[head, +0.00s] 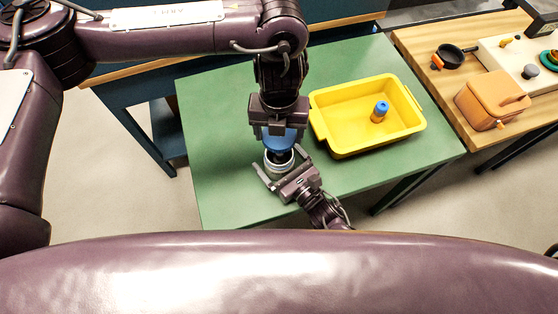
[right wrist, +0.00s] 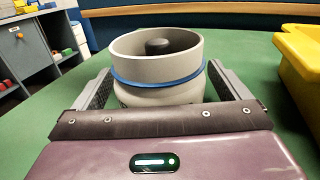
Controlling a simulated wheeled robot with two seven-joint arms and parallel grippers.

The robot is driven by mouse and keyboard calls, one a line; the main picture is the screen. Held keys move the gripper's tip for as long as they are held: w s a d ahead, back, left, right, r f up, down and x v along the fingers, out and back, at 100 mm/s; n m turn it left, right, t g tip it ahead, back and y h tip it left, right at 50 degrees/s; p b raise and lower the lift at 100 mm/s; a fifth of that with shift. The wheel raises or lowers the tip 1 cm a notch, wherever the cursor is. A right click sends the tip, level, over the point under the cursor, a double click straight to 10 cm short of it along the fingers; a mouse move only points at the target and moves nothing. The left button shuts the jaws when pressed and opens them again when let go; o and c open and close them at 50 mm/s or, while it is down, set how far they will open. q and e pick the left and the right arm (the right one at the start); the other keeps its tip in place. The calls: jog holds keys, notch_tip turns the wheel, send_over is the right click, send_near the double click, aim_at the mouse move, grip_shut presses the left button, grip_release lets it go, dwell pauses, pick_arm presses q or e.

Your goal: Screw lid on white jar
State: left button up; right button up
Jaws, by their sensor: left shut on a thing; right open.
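A white-grey jar (head: 279,171) stands open on the green table, upright; it fills the middle of the right wrist view (right wrist: 157,92). A blue band runs around it below the rim, and a dark rounded thing shows inside its mouth. My left gripper (head: 279,127) points down above the jar, shut on a blue lid (head: 283,138). In the head view the lid overlaps the jar's far side; it does not show in the right wrist view, so the gap is unclear. My right gripper (head: 280,163) is open, with one finger on each side of the jar.
A wooden table (head: 420,45) at the right carries a pan (head: 450,57) and an orange box (head: 491,100). The green table (head: 215,140) is clear on the left.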

jog(key=shift+w+a, duration=0.1)
jog(key=shift+w, duration=0.05)
jog(key=c, duration=1.5)
pick_arm(q)
send_over(279, 155)
jog(key=shift+f, duration=2.45)
jog(key=shift+f, duration=0.9)
jog(key=shift+f, duration=0.55)
